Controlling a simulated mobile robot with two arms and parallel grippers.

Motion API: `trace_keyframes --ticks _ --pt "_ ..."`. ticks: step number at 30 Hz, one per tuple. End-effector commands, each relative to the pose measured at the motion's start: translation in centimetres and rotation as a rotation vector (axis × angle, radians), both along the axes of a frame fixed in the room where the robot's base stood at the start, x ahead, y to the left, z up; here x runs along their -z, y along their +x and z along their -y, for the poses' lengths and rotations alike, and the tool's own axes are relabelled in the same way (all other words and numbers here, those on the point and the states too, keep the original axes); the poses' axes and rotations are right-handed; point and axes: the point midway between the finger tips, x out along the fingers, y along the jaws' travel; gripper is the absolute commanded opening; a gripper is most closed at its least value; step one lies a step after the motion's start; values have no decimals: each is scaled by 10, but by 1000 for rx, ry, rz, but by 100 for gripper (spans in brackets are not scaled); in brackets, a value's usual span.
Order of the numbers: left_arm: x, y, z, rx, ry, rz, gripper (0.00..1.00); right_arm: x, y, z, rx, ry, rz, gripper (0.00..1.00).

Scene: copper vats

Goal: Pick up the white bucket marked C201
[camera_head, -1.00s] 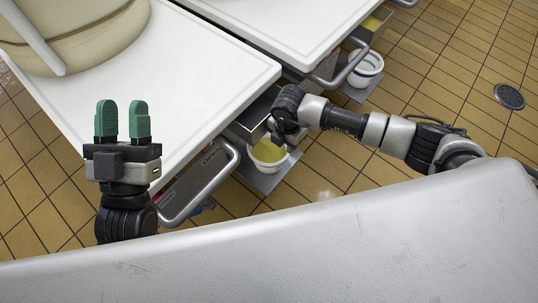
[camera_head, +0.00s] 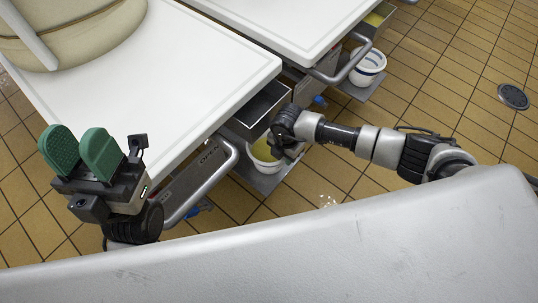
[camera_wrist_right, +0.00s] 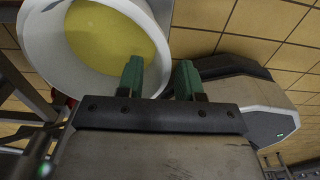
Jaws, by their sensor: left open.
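A white bucket (camera_head: 262,168) with yellow contents sits on a low metal shelf below the white table, partly hidden by my right gripper. Its rim and inside fill the upper left of the right wrist view (camera_wrist_right: 40,45). No C201 marking is readable. My right gripper (camera_wrist_right: 160,72) is open at the bucket's rim. One green finger overlaps the bucket's inside and the other is outside it; I cannot tell whether they touch the wall. My left gripper (camera_head: 80,150) is open and empty, pointing up beside the white table at the left.
A second white bucket with blue stripes (camera_head: 368,67) stands on another low shelf farther back. White tables (camera_head: 175,90) with metal handles (camera_head: 225,180) overhang the shelves. A beige vat (camera_head: 80,35) stands on the left table. Tiled floor at the right is clear, with a drain (camera_head: 513,96).

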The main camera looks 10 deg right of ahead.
Motion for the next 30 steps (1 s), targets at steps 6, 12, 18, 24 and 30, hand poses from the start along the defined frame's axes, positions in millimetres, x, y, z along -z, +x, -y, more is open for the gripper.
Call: trace_keyframes --ticks 6,12,18,24,30 --pt "3 -3 -1 1 -8 23 40 7 1 0 1 0 1 36" --pt "2 -3 -1 1 -7 22 40 7 0 0 1 0 1 24" --pt "3 -3 -1 1 -6 21 40 7 1 0 1 0 1 0" --pt "3 -3 0 2 -6 20 40 7 0 0 1 -1 1 0" --pt "3 -3 0 2 -7 20 40 7 0 1 1 -2 -1 0"
